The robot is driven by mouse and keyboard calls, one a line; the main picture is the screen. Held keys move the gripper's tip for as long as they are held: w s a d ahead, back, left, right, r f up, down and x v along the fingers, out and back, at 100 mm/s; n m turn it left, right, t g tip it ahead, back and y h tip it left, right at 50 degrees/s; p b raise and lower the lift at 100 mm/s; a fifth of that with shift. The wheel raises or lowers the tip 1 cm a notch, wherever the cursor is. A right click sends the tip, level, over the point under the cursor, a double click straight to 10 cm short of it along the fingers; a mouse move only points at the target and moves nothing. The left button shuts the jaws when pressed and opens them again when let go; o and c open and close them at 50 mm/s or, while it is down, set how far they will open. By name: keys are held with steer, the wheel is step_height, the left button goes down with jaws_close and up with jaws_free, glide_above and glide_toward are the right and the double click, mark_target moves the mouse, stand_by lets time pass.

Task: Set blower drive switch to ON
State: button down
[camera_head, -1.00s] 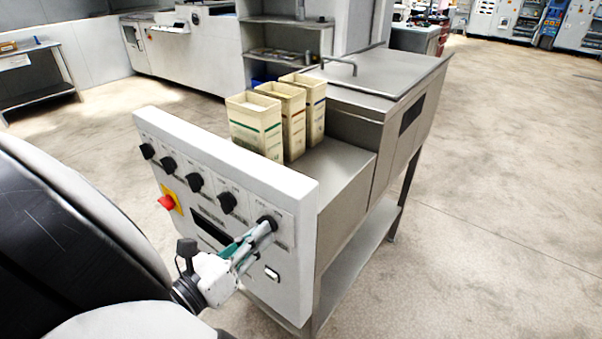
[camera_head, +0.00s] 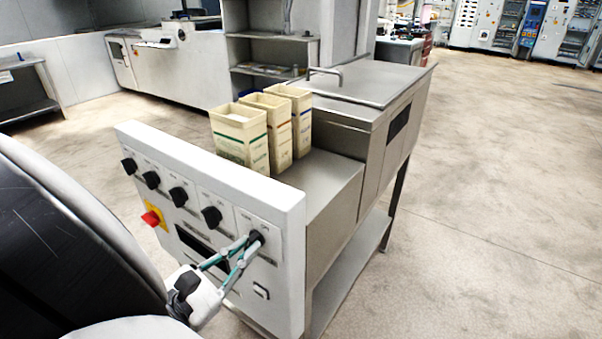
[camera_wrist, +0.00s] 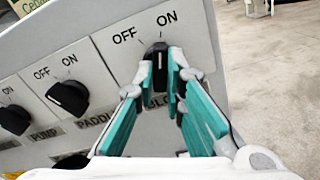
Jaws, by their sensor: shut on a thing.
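The blower drive switch is a black rotary knob (camera_wrist: 159,62) at the right end of a white control panel (camera_head: 290,200). In the wrist view its upper end points up toward the ON label, away from OFF; the name below is partly hidden by my fingers. My gripper (camera_wrist: 160,84) has its green-padded fingers on both sides of this knob and is shut on it. In the head view my gripper (camera_head: 250,242) reaches the knob (camera_head: 256,236) from the front, its fingers covering part of it.
Several other black knobs, including the neighbouring one (camera_head: 212,216), sit to the left. A red emergency knob (camera_head: 151,218) and a small white rocker (camera_head: 261,291) are below. Three cream boxes (camera_head: 240,138) stand behind the panel. Open floor lies to the right.

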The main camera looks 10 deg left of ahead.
steer(key=shift+m, duration=0.3)
steer(key=c, duration=1.7)
jaws_free()
steer(key=shift+o, duration=0.2)
steer(key=v, duration=0.7)
steer(key=shift+s, duration=0.35)
steer(key=shift+a, duration=0.15)
